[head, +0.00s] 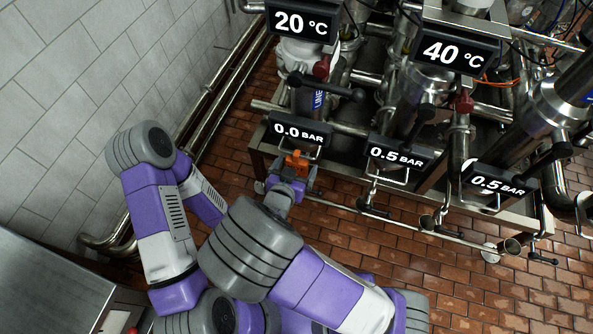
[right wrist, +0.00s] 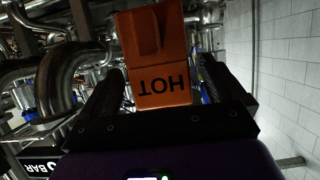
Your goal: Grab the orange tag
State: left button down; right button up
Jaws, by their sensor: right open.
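The orange tag (head: 297,160) is at the front of the valve rack, just below the 0.0 BAR display. In the right wrist view the tag (right wrist: 160,60) shows the word HOT upside down. My right gripper (head: 288,181) is at the tag. In the right wrist view its two dark fingers (right wrist: 162,92) stand open on either side of the tag. The tag's lower edge is hidden behind the gripper body, and I cannot tell whether either finger touches it. My left gripper is not in view.
The 0.0 BAR display (head: 300,131) is close above the tag. A 0.5 BAR display (head: 400,153) and thin pipes lie to the right. A white tiled wall (head: 70,90) bounds the left. The brick floor (head: 440,275) is open at lower right.

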jog(key=shift+w+d+f, duration=0.1)
jog(key=shift+w, duration=0.2)
jog(key=shift+c, duration=0.4)
jog(key=c, duration=1)
jog(key=shift+o, duration=0.2)
